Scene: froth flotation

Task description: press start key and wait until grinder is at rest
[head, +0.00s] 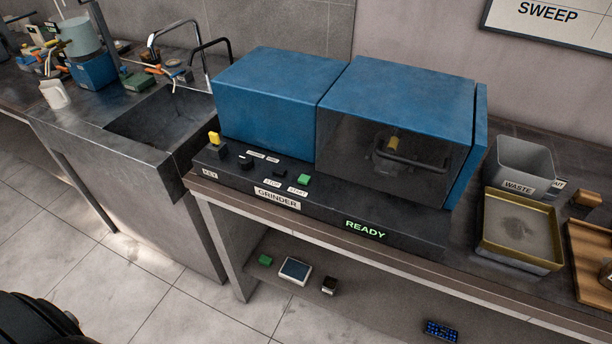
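The blue grinder (265,95) stands on the bench with its dark clear front window shut, as far as I can see. A handle (410,160) and a small yellow part show at the window. The green start key (304,180) is on the black front panel, beside its START label. A dark stop key (278,172) is to its left. The display (366,229) reads READY in green. A yellow key (213,138) stands at the panel's left end, near the KEY label. Neither gripper is in view.
Right of the grinder stand a grey WASTE bin (524,165), a tray of grey powder (548,262) and a wooden tray (578,262). A sink (125,150) is on the left. Small items lie on the shelf below. The air before the panel is clear.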

